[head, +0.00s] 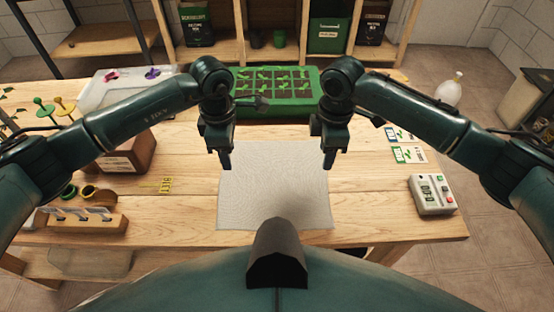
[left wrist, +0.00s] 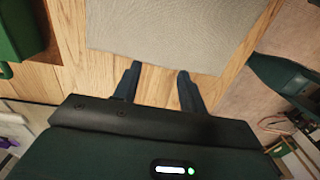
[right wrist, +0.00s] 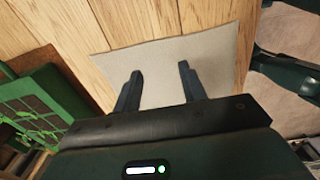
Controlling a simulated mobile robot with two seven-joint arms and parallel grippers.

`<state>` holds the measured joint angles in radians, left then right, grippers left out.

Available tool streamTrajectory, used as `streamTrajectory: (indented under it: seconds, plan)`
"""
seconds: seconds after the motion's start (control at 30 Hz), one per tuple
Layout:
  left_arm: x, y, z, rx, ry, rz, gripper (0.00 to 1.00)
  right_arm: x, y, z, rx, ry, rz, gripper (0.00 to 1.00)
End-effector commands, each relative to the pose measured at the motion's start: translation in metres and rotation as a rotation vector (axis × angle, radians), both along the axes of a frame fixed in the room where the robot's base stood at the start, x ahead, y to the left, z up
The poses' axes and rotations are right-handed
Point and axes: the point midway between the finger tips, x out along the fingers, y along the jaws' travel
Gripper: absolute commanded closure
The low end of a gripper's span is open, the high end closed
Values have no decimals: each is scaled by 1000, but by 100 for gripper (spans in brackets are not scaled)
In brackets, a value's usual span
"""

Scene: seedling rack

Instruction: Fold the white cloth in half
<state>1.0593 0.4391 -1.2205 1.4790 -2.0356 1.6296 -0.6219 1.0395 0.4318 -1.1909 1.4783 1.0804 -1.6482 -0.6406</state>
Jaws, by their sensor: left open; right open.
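The white cloth (head: 275,190) lies flat and unfolded on the wooden table, near its front edge in the middle of the head view. My left gripper (head: 226,163) hangs above the cloth's far left side, open and empty. My right gripper (head: 328,162) hangs above its far right side, also open and empty. In the left wrist view the cloth (left wrist: 165,35) lies just past the open fingers (left wrist: 158,73). In the right wrist view the open fingers (right wrist: 160,75) are over the cloth (right wrist: 215,60). Neither gripper visibly touches it.
A green seedling tray (head: 310,108) stands behind the cloth. A timer (head: 432,195) and seed packets (head: 407,155) are at the right. Bare table lies on both sides of the cloth.

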Motion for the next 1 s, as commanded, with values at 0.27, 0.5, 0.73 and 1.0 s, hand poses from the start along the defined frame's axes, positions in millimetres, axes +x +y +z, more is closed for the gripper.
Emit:
streamTrajectory:
  seconds: [0.27,0.5,0.73,1.0]
  plan:
    - [-1,1,-36,9,3,-1,58,-1,-1,-36,-4,6,0,58]
    - [0,1,-68,7,1,-1,58,-1,-1,-68,-4,3,-1,58]
    - [0,1,-79,6,0,-2,58,-1,0,-79,-2,2,0,58]
    - [0,1,-80,6,0,-2,58,-1,-1,-80,-2,2,0,58]
